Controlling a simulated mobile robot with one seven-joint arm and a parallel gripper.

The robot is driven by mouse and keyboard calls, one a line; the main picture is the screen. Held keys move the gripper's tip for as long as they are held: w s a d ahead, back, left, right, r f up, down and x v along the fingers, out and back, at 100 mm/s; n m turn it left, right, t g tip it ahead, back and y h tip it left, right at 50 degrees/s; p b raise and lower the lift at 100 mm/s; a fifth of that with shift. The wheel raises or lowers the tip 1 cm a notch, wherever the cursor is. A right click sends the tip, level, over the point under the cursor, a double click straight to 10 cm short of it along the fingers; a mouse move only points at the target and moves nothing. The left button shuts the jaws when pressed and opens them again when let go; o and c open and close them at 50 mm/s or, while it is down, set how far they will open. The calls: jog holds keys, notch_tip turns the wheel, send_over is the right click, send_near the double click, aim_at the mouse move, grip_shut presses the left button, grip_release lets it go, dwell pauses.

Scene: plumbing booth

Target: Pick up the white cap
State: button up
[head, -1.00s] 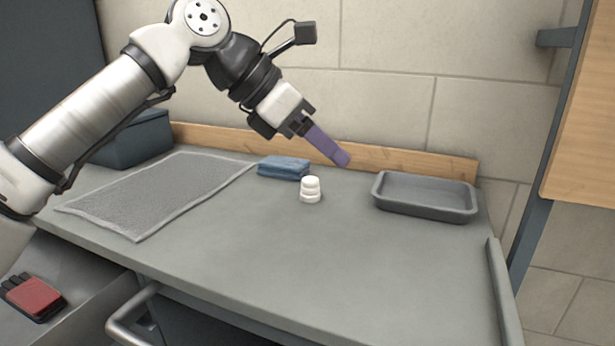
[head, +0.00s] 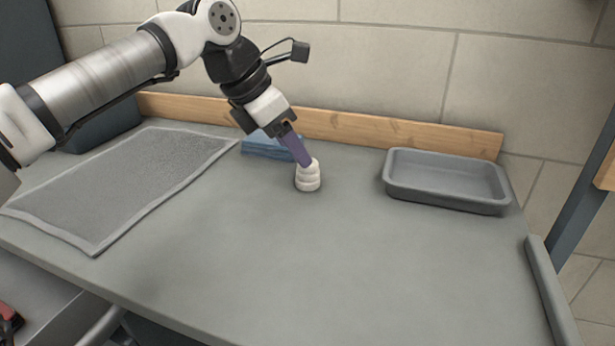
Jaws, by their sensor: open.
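The white cap (head: 308,180) stands upright on the grey worktop, near the middle of the bench, and looks ridged or stepped. My gripper (head: 304,162), with purple fingers, points down and to the right, its tips at the top of the cap. The fingers overlap the cap's upper left side in this view. The jaws are open. I cannot tell whether the fingertips touch the cap or are around it.
A folded blue cloth (head: 262,146) lies just behind and left of the cap. A grey tray (head: 447,199) stands to the right, and a grey mesh mat (head: 95,245) lies to the left. A wooden strip (head: 400,134) runs along the back. The front worktop is clear.

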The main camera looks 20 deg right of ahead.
aim_at(308, 173)
jog(key=shift+s+b+x, duration=0.15)
jog(key=shift+b+x, duration=0.1)
jog(key=shift+x, duration=1.3)
jog(key=shift+s+b+x, duration=0.15)
jog(key=shift+b+x, duration=0.05)
jog(key=shift+x, duration=1.35)
jog(key=shift+d+r, duration=0.1)
jog(key=shift+c, duration=0.4)
jog(key=c, duration=1)
